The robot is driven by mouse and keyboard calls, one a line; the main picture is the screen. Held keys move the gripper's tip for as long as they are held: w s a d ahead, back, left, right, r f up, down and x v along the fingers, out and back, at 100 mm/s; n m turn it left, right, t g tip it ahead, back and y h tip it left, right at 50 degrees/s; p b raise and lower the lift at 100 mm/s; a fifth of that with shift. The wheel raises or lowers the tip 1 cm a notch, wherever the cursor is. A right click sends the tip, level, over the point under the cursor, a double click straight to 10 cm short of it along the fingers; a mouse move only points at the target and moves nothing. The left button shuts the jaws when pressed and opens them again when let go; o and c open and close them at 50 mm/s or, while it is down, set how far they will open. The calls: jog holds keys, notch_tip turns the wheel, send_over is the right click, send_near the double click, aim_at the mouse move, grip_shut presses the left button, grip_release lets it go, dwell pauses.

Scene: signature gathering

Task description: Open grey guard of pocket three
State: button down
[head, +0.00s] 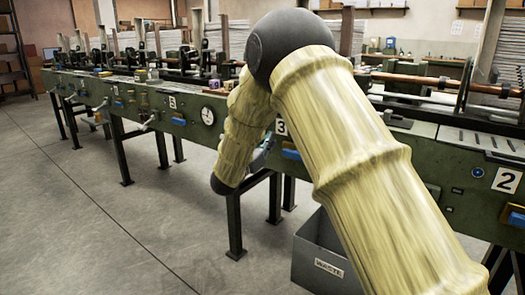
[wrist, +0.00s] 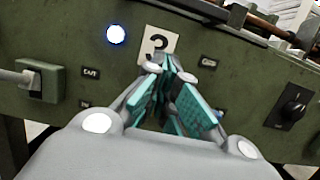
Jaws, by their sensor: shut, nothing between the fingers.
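My gripper (wrist: 168,66) is in front of the green machine front in the wrist view. Its teal-padded fingers come together at the tips and hold nothing. The tips overlap the lower part of the white number 3 plate (wrist: 155,42); I cannot tell whether they touch the panel. The plate also shows in the head view (head: 281,127), beside my arm. I cannot make out the grey guard of pocket three in either view. In the head view my arm covers much of that station, and the gripper is mostly hidden behind it.
A lit round button (wrist: 116,34) is left of the plate, with a grey lever on a green block (wrist: 40,82) further left. A black knob (wrist: 292,104) is at right. A grey waste bin (head: 318,262) stands below the machine. The floor at left is clear.

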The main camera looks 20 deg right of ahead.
jog(key=r, duration=0.1)
jog(key=w+d+r, duration=0.1)
jog(key=r, duration=0.1)
jog(key=d+r, duration=0.1)
jog(key=shift+w+r+b, duration=0.25)
jog(key=shift+r+b, duration=0.05)
jog(key=shift+b, duration=0.1)
